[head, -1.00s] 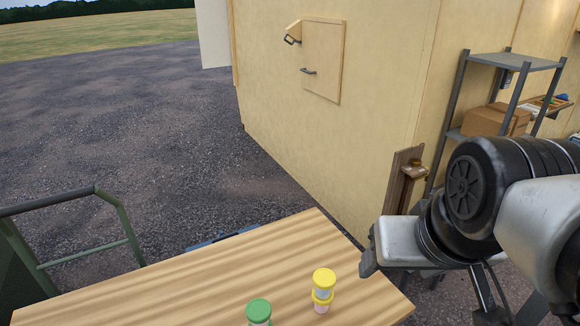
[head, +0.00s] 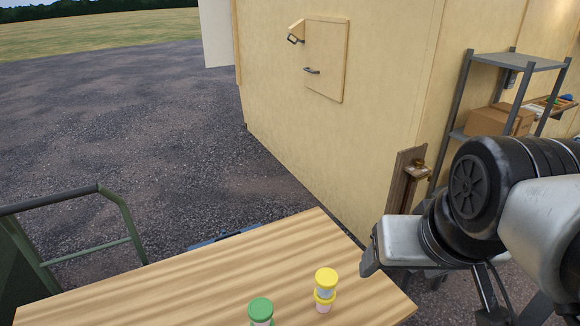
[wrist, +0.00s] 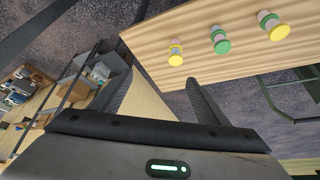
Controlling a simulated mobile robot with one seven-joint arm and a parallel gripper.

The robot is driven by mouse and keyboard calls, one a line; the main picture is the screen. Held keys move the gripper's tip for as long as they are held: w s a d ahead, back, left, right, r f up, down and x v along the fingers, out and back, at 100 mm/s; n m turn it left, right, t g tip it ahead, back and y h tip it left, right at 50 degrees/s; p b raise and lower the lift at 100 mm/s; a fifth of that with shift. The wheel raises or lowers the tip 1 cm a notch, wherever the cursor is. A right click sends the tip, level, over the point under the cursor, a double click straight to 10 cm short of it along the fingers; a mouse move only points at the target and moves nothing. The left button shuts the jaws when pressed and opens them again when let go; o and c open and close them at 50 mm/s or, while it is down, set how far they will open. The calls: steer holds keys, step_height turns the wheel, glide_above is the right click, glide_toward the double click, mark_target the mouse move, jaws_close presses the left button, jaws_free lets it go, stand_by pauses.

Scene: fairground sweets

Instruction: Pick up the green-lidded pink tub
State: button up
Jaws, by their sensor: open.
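The green-lidded tub (head: 261,312) stands upright on the wooden table at the bottom edge of the head view, its lower body cut off. In the wrist view it is the middle of three tubs (wrist: 221,46), with a green lid, a pale body and a green band. My gripper (wrist: 160,78) is open and empty, its two fingers spread. It is apart from the tubs, which lie beyond the fingertips and up to the right in the wrist view. In the head view my arm is at the right, beside the table's right end.
A yellow-lidded tub (head: 326,277) with a yellow band stands right of the green-lidded one. A third tub (wrist: 279,32), yellow-lidded with a green band, shows in the wrist view. The table (head: 220,270) is otherwise bare. A wall (head: 380,100) and a shelf rack (head: 516,62) stand behind.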

steer(key=w+a+f+m+g+y+b, duration=0.1)
steer(key=w+a+f+m+g+b, duration=0.3)
steer(key=w+a, duration=0.55)
steer(key=m+g+h, duration=0.1)
steer(key=m+g, duration=0.1)
steer(key=m, duration=0.1)
glide_above(260, 308)
step_height(260, 308, down, 11)
step_height(260, 308, down, 11)
steer(key=shift+a+b, duration=0.1)
steer(key=shift+b, duration=0.4)
steer(key=shift+f, duration=2.7)
steer(key=shift+c, duration=0.2)
steer(key=c, duration=1.1)
